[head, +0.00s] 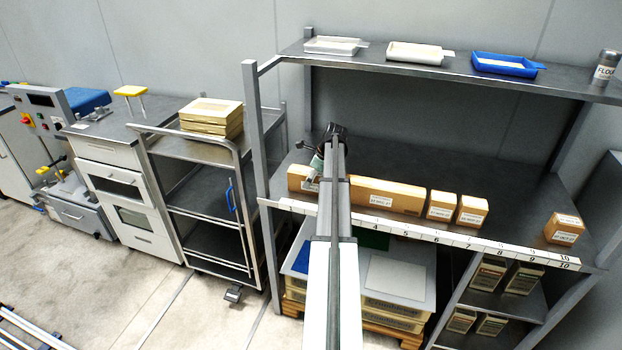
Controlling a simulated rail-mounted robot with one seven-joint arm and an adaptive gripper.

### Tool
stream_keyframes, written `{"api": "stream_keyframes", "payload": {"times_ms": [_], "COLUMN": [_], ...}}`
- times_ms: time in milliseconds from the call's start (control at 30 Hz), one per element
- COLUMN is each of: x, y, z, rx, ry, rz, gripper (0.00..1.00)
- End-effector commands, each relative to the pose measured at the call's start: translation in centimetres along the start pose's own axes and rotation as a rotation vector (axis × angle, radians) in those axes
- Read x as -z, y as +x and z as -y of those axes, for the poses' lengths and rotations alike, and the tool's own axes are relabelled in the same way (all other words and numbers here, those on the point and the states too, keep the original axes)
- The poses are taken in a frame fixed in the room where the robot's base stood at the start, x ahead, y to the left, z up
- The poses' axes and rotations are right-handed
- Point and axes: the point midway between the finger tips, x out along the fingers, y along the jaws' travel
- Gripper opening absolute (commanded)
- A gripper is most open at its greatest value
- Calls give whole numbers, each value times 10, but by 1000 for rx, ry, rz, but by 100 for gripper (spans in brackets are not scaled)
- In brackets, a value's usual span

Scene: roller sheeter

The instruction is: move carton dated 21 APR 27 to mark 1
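Several brown cartons with white date labels stand in a row on the middle shelf (510,200). A carton at the left end (294,177) is partly hidden by my arm and gripper. Right of my arm are a long carton (400,193), two small cartons (441,198) (473,204) and, apart at the far right, another small carton (566,222). The label dates are too small to read surely. A white number strip (420,234) runs along the shelf's front edge; its left numbers are unclear or hidden. My gripper (309,176) is at the left carton; its fingers and any contact are unclear.
An upper shelf (460,68) holds white trays (332,45) (415,52), a blue tray (505,64) and a flour shaker (605,67). Free shelf room lies between the small cartons and the far-right one. A trolley (190,155) with stacked boxes (212,117) stands left.

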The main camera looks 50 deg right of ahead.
Motion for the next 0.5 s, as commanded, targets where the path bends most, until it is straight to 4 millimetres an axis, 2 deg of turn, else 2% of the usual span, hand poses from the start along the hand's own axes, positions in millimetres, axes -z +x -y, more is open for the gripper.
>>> {"api": "stream_keyframes", "payload": {"times_ms": [267,500], "x": [-1,0], "y": [-12,-54], "z": [0,1], "rx": [1,3], "ry": [0,0], "rz": [0,1], "gripper": [87,87]}}
